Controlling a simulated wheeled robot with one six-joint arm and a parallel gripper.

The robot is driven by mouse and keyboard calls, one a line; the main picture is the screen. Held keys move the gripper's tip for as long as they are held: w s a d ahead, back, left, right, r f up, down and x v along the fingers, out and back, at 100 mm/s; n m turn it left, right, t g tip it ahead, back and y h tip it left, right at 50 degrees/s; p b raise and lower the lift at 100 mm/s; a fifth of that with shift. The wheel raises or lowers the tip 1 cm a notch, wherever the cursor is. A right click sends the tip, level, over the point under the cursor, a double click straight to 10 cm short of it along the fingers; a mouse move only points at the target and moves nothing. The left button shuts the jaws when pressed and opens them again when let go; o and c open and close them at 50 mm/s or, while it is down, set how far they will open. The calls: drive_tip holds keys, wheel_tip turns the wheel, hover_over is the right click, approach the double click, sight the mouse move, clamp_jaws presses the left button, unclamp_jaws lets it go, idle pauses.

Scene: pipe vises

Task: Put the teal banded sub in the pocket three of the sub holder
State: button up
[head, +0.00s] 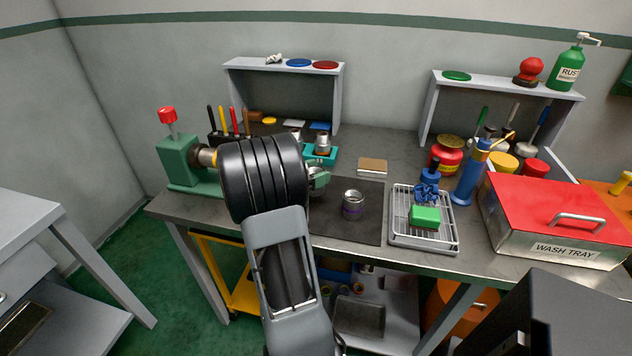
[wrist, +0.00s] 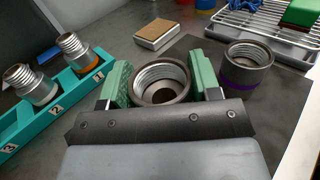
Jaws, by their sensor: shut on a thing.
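My gripper (wrist: 160,88) is shut on a grey metal sub (wrist: 162,70) with an open, threaded mouth facing up. Its band is hidden by the green jaws and the dark plate, so I cannot see its colour. In the head view my gripper (head: 318,178) is over the left part of the dark mat, partly behind my arm. The teal sub holder (wrist: 70,100) is to the left in the wrist view, labelled 3, 2 and 1 from near to far. Pockets two and one hold threaded subs; the far one has an orange band (wrist: 92,71). Pocket three looks empty.
A purple-banded sub (head: 353,206) stands on the dark mat (head: 345,230), right of my gripper. A wire tray (head: 425,242) with a green block is to the right. A green vise (head: 180,160) stands at the left.

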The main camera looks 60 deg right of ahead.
drive_tip(key=shift+f, duration=1.4)
drive_tip(key=shift+f, duration=0.2)
drive_tip(key=o, duration=1.1)
drive_tip(key=shift+r, duration=0.1)
